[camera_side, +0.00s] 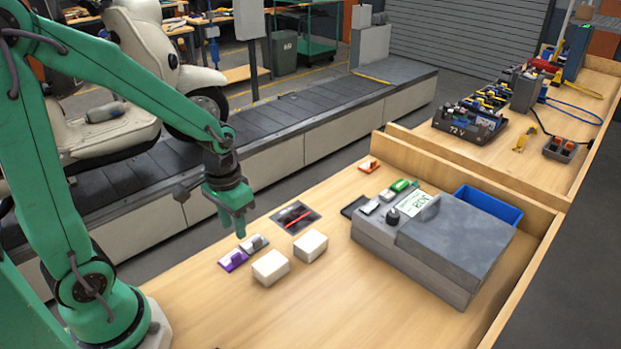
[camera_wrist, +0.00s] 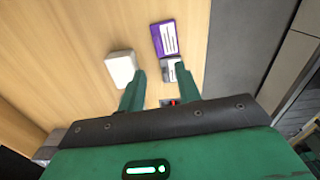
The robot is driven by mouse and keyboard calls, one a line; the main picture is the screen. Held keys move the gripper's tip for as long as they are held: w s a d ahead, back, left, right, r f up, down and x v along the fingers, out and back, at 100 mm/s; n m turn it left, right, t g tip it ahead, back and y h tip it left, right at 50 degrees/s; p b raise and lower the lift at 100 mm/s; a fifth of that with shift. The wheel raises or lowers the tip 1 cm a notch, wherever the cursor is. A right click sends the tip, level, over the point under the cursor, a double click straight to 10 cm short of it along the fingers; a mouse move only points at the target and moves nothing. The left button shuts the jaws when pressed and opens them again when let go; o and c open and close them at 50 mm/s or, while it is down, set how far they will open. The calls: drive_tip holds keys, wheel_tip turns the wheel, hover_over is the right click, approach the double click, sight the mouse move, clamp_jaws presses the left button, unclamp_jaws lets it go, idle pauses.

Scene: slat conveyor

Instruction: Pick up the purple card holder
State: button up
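The purple card holder (camera_side: 233,260) lies on the wooden table at its left edge in the side view. It also shows in the wrist view (camera_wrist: 164,38), at the top beyond the fingertips, with a white striped label on it. My gripper (camera_side: 234,229) points down above the table, behind and apart from the purple holder. In the wrist view my gripper (camera_wrist: 160,69) has its two green fingers spread, with nothing held between them.
A grey card holder (camera_side: 254,243) lies right beside the purple one, and shows near the right finger (camera_wrist: 170,70). Two white blocks (camera_side: 270,267) (camera_side: 310,245) are close by. A dark tray with a red pen (camera_side: 296,217) lies behind. Table front is clear.

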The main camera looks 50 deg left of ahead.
drive_tip(key=shift+f, duration=1.25)
drive_tip(key=shift+f, duration=0.15)
drive_tip(key=shift+w+d+f, duration=0.1)
drive_tip(key=shift+w+f, duration=0.05)
drive_tip(key=shift+f, duration=2.3)
drive_tip(key=shift+c, duration=0.2)
clamp_jaws()
